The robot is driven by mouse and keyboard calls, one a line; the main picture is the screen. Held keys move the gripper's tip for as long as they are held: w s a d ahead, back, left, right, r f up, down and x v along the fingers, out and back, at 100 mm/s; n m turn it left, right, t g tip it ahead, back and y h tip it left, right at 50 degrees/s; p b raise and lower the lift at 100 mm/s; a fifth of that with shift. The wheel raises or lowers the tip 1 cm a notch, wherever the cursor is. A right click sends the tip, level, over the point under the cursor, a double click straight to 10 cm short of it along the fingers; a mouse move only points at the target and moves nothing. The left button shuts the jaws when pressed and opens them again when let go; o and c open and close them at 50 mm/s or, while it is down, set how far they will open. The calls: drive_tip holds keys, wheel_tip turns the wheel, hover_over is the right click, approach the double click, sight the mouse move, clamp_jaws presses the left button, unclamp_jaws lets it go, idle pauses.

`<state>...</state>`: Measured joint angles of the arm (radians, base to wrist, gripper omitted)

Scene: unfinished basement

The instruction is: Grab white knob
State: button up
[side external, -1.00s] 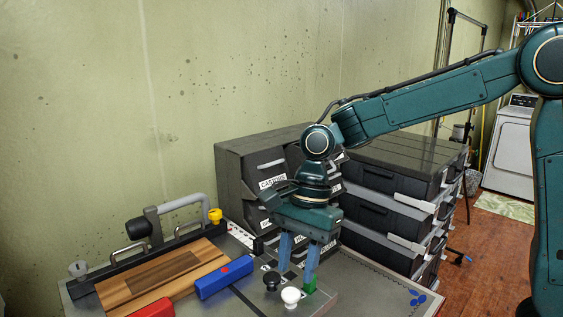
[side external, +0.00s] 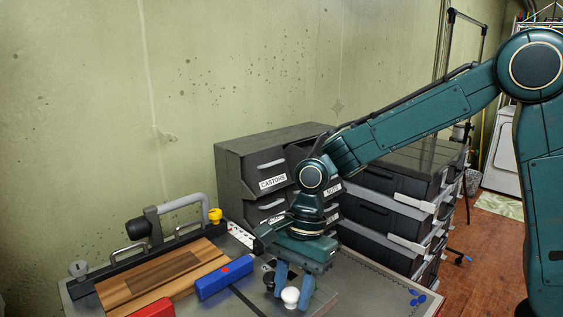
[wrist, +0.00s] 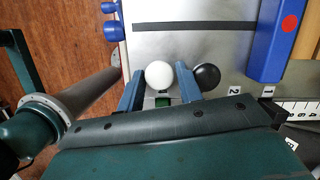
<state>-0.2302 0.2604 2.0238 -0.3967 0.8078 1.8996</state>
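The white knob (side external: 290,296) stands on the metal worktop. In the wrist view the white knob (wrist: 159,74) shows between the tips of my gripper's two blue fingers. My gripper (side external: 293,290) points down at it in the side view, and the same gripper (wrist: 160,84) is open in the wrist view, with a finger on each side of the knob. The fingers look apart from the knob; whether either touches it I cannot tell. A black knob (wrist: 207,77) is just outside the right finger in the wrist view. A green block (wrist: 162,101) sits between the fingers, partly hidden.
A blue bar with a red dot (side external: 224,278) lies left of my gripper. A wooden board (side external: 160,275) with a red block (side external: 153,309) is farther left. Drawers (side external: 262,165) stand behind. Blue pieces (side external: 418,299) lie at the right edge of the worktop.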

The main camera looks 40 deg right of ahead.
sight(293, 289)
drive_tip(key=c, duration=0.6)
drive_tip(key=shift+r, duration=0.1)
drive_tip(key=shift+r, duration=9.8)
drive_tip(key=shift+r, duration=0.1)
